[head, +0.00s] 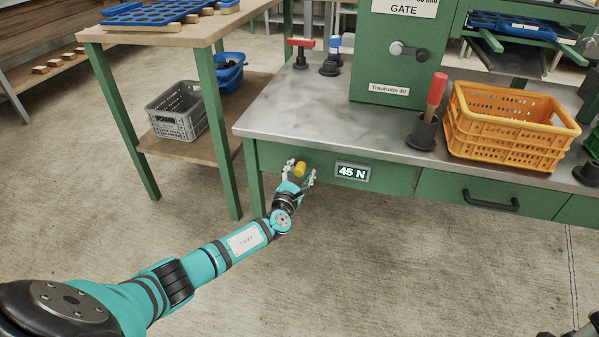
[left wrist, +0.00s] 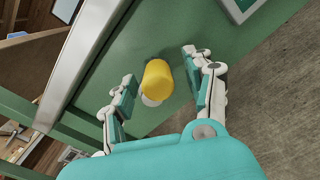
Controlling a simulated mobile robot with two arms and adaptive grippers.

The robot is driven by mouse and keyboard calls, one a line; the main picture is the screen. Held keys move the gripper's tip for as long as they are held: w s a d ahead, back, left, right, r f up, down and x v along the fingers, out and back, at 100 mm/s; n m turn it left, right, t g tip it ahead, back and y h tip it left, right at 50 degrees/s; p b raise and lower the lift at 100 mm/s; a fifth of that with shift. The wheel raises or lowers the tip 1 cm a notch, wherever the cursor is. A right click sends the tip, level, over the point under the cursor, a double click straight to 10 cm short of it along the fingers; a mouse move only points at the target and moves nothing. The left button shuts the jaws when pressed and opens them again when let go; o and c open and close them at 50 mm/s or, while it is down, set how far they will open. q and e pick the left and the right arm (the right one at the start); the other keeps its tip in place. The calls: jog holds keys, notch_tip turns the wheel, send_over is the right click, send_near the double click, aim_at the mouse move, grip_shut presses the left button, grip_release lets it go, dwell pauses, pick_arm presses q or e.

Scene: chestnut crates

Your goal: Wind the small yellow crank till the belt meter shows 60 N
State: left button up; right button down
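The small yellow crank (head: 300,169) sits on the green front panel of the workbench, below the steel top. The belt meter (head: 352,172) to its right reads 45 N. My left gripper (head: 299,176) is at the crank, with its fingers on either side. In the left wrist view the crank's yellow knob (left wrist: 157,79) stands between the two spread fingers of the left gripper (left wrist: 160,90), with a gap visible on each side. A pale round part shows behind the knob. My right gripper is not in view.
An orange crate (head: 511,147) and a red-handled tool in a dark holder (head: 423,131) stand on the bench top. A drawer handle (head: 491,201) sticks out right of the meter. A wooden-topped table with green legs (head: 222,135) stands close on the left.

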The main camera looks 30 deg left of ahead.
pick_arm(q)
jog(key=v, duration=1.2)
